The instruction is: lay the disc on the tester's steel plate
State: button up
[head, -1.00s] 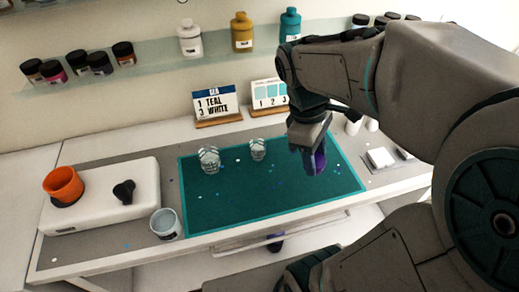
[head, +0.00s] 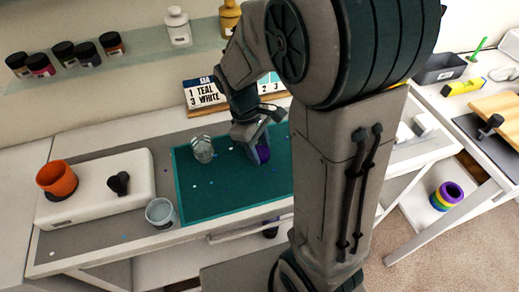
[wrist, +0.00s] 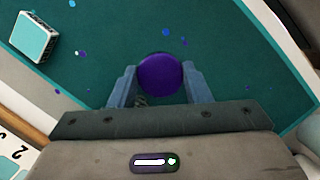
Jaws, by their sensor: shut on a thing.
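My gripper (head: 257,150) is low over the teal mat (head: 215,205), partly hidden by my arm in the head view. It is shut on a round purple disc (wrist: 160,75), which sits between the two fingers in the wrist view.
A clear faceted cup (head: 203,148) stands on the mat. A teal-topped block (wrist: 33,38) shows in the wrist view. A white machine (head: 85,195) with an orange cup (head: 57,179) and a glass cup (head: 161,213) are to the left. The right-hand table holds a grey bin (head: 440,68) and wooden board.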

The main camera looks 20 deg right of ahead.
jog(key=shift+f, duration=0.7)
jog(key=shift+f, duration=0.1)
jog(key=shift+f, duration=0.15)
jog(key=o, duration=1)
jog(key=shift+r, duration=0.2)
